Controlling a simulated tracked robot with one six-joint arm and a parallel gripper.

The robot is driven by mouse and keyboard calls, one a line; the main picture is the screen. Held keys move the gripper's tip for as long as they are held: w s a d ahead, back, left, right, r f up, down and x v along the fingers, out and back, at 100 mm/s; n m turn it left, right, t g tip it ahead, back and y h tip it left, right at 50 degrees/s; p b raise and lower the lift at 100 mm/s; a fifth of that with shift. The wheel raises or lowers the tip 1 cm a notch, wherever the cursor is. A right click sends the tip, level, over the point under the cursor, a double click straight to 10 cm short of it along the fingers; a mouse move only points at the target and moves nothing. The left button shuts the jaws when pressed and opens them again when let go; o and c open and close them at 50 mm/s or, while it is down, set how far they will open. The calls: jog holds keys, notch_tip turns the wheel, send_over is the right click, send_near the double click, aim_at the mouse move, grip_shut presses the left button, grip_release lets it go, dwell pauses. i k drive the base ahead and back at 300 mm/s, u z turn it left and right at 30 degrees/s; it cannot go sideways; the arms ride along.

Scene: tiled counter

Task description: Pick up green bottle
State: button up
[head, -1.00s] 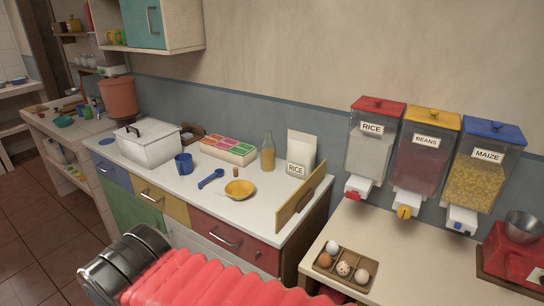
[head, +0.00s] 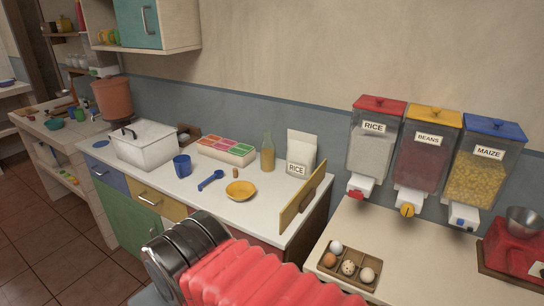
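The green bottle (head: 268,152) stands upright at the back of the white counter (head: 172,200), close to the wall. It is greenish glass with a narrow neck and something yellow inside its lower part. A white rice bag stands just right of it and a tray of coloured packets just left. My arm, with a red ribbed sleeve and dark metal rings, fills the bottom middle of the head view, well in front of the bottle. My gripper's fingers do not show.
On the counter are a yellow bowl (head: 240,190), blue scoop (head: 210,180), blue mug (head: 182,166), small cork (head: 235,173), packet tray (head: 227,150), rice bag (head: 301,154) and white box (head: 144,145). A wooden board (head: 302,204) stands upright at the right end. An egg tray (head: 349,268) is nearer right.

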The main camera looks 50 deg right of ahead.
aim_at(267, 147)
jog(key=i, duration=1)
